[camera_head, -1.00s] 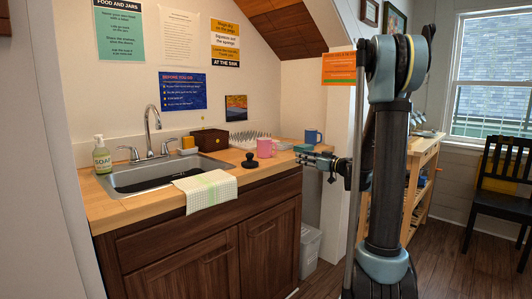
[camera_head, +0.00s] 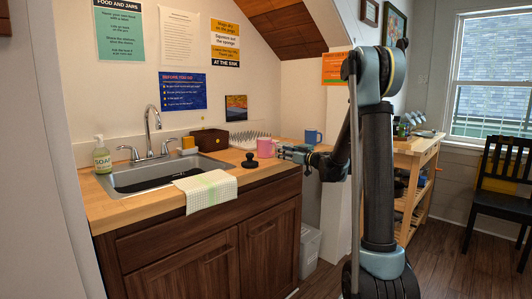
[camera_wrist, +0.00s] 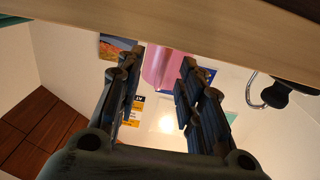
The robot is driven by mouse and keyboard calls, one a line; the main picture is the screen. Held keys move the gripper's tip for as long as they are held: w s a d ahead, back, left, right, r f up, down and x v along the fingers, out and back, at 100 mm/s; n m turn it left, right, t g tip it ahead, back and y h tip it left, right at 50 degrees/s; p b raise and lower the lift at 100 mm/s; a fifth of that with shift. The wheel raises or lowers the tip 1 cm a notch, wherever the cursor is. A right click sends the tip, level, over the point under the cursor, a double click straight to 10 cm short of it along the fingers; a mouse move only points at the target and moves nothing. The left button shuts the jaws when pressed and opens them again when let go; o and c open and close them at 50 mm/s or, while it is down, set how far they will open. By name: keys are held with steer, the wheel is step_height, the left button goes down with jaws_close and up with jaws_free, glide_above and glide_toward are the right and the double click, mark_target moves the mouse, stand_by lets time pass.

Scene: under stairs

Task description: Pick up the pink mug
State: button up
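The pink mug (camera_head: 265,148) stands upright on the wooden counter, right of the sink, in the head view. My gripper (camera_head: 281,152) is just to the right of it, level over the counter's right part. In the wrist view my gripper (camera_wrist: 160,65) is open, with its two fingers well apart. The pink mug (camera_wrist: 168,70) shows between and beyond the fingertips, partly hidden by the right finger. I cannot tell whether a finger touches it.
A black knobbed object (camera_head: 250,161) stands on the counter in front of the mug. A blue mug (camera_head: 313,137) is behind my gripper to the right. A dish rack (camera_head: 246,138) and a dark box (camera_head: 209,139) stand along the wall. A towel (camera_head: 206,191) hangs over the front edge.

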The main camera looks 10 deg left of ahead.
mark_target(267, 148)
steer(key=x, duration=0.4)
steer(key=shift+a+r, duration=0.25)
steer(key=shift+a, duration=0.25)
jaws_close()
